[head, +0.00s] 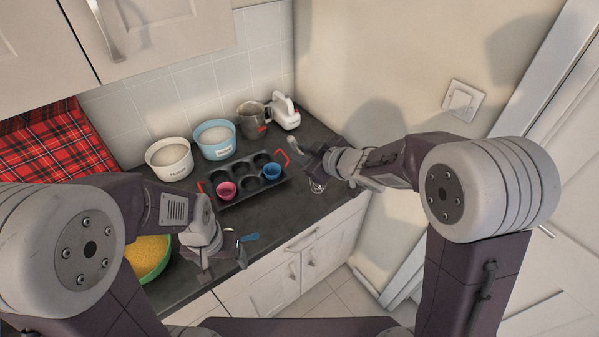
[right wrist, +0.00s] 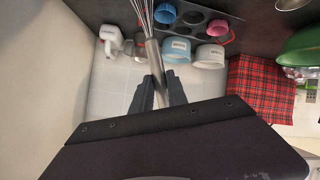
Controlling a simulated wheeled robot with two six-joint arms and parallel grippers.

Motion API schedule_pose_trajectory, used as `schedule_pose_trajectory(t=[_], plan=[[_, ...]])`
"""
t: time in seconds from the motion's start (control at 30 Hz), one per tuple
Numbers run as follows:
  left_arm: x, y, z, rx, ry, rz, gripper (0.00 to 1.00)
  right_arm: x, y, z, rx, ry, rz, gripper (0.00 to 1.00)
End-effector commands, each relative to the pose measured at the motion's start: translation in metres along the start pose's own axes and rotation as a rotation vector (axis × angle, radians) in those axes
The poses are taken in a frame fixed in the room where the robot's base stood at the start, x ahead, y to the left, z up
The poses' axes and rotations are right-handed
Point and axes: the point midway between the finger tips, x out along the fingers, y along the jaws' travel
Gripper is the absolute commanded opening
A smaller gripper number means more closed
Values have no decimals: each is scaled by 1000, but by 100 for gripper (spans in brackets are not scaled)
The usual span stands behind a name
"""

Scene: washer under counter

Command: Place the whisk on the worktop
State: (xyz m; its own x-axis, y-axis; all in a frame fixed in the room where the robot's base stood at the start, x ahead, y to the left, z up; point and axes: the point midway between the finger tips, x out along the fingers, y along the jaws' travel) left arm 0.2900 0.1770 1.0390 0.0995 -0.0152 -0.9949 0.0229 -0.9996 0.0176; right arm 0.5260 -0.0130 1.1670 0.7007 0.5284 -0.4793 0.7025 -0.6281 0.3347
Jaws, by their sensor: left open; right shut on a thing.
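The whisk has a metal handle and wire loops. My right gripper (head: 322,160) is shut on its handle, and the wires (head: 318,187) hang below the gripper near the worktop's right front edge. In the right wrist view the whisk's handle (right wrist: 155,60) runs between the two fingers, with the wires toward the top. I cannot tell whether the wires touch the dark worktop (head: 272,216).
A muffin tin (head: 235,200) with a pink cup (head: 226,190) and blue cup (head: 272,171) sits mid-worktop. A green bowl (head: 148,258) is at left. Bare worktop lies right of the tin.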

Motion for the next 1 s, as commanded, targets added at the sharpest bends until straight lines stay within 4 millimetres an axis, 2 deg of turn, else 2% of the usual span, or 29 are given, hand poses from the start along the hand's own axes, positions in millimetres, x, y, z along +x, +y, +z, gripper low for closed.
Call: schedule_pose_trajectory(t=[0.03,0.1,0.27,0.4,0.5,0.93,0.97,1.0], plan=[[2,0,0,0,0,0,74,11,-2,1,0,0,-3,0],[3,0,0,0,0,0,74,20,-2,0,0,1,-1,0],[3,0,0,0,0,0,74,26,-2,0,0,1,0,0],[14,0,1,0,0,0,74,38,-12,22,3,-2,-2,0],[15,0,2,0,0,0,74,43,-15,31,2,-1,-1,0],[19,0,2,0,0,0,74,46,-17,36,0,1,1,0],[18,0,2,0,0,0,74,45,-17,35,0,1,1,27],[17,0,2,0,0,0,74,45,-17,35,0,1,1,38]])
